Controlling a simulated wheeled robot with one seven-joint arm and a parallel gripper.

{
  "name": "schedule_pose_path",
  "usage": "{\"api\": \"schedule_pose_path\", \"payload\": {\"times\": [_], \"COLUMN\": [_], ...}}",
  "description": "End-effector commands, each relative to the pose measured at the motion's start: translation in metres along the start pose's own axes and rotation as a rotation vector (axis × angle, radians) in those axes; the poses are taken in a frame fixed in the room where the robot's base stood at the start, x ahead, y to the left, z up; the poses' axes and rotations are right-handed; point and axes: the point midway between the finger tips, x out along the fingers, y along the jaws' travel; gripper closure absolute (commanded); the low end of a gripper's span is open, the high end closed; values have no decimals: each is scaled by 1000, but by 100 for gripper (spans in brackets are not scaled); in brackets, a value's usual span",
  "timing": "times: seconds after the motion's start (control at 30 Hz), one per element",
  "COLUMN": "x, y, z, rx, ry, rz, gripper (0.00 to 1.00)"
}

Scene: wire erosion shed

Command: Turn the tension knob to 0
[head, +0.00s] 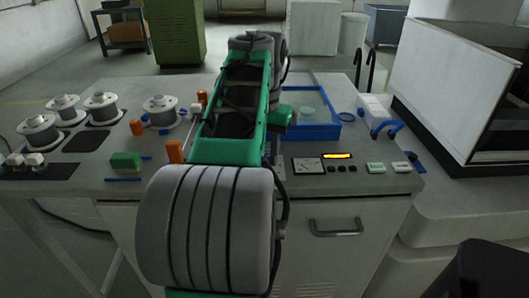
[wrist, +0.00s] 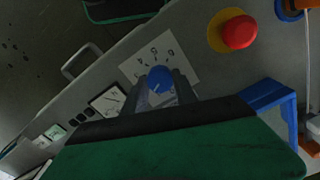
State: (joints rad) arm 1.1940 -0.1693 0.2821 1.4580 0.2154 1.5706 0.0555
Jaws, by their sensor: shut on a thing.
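The tension knob (wrist: 160,77) is blue and round and shows near the middle of the wrist view. It sits on a white dial plate (wrist: 187,64) with dark printed marks too small to read surely. My gripper (wrist: 161,91) is at the knob, with one grey finger on each side of it, and is shut on it. A pale line shows on the knob, but I cannot tell which mark it points to. In the head view my arm hides the knob, the dial plate and my gripper.
A red stop button (wrist: 239,32) on a yellow base is close to the dial. A meter (head: 308,165) and a yellow display (head: 338,156) are on the bench front. A blue-rimmed tray (head: 325,123) and several wire spools (head: 101,107) stand on the bench.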

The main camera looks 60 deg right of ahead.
Motion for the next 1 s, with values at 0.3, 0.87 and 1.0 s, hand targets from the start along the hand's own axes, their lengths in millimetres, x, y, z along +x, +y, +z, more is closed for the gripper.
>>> {"api": "schedule_pose_path", "payload": {"times": [0.3, 0.87, 1.0], "x": [0, 1, 1], "y": [0, 0, 0], "z": [0, 0, 0], "rx": [-298, -825, -938], "ry": [-1, -1, -1], "rz": [0, -1, 0], "gripper": [100, 100, 100]}}
